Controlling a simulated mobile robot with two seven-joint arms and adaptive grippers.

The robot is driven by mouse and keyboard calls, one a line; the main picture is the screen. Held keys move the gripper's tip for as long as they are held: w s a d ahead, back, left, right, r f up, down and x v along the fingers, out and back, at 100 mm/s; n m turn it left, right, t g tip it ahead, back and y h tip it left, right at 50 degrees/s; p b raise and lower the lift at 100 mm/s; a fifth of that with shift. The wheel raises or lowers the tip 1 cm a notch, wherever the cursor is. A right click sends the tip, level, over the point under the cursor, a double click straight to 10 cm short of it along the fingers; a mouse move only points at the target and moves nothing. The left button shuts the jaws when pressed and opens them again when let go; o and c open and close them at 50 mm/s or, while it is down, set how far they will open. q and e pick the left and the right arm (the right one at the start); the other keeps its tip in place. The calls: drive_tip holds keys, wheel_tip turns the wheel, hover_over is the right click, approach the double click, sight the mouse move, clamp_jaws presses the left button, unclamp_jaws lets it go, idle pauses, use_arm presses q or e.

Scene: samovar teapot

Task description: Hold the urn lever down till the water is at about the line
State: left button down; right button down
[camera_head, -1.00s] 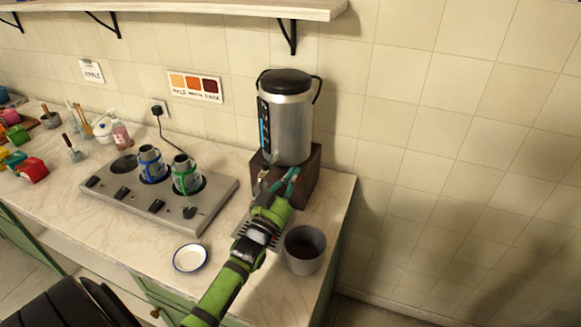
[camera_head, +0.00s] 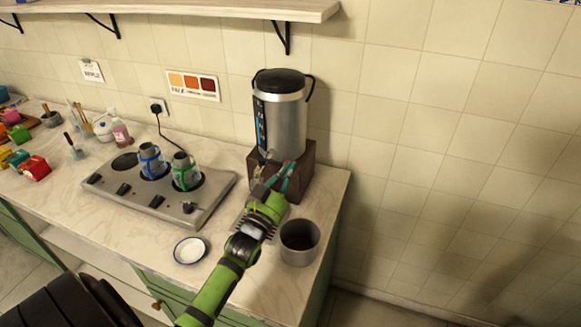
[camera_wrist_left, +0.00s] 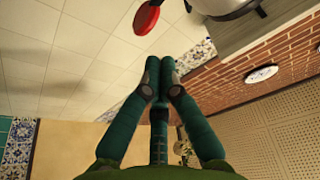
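The silver urn (camera_head: 283,125) with a black lid stands on a dark wooden block (camera_head: 300,172) against the wall. A dark gauge strip with blue marks (camera_head: 260,122) runs down its left side. Its tap (camera_head: 261,172) is low at the front, partly covered by my left gripper (camera_head: 288,172). In the left wrist view, the teal fingers (camera_wrist_left: 157,75) meet at their tips with nothing visible between them. A red flat piece (camera_wrist_left: 147,17) lies beyond the tips, apparently not gripped. I cannot make out the lever, the water or a line. My right gripper is out of view.
A grey pot (camera_head: 300,242) with a dark inside stands right of my left arm, near the counter edge. A small white dish (camera_head: 190,251) is left of it. A hotplate (camera_head: 120,185) holds two glass-and-metal pots (camera_head: 185,172). The counter front between hotplate and dish is clear.

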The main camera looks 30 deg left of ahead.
use_arm(q)
drive_tip(key=b+v, duration=0.2)
drive_tip(key=v, duration=0.5)
drive_tip(key=shift+a, duration=0.2)
drive_tip(key=shift+a+f, duration=0.1)
drive_tip(key=shift+f, duration=0.1)
idle(0.3)
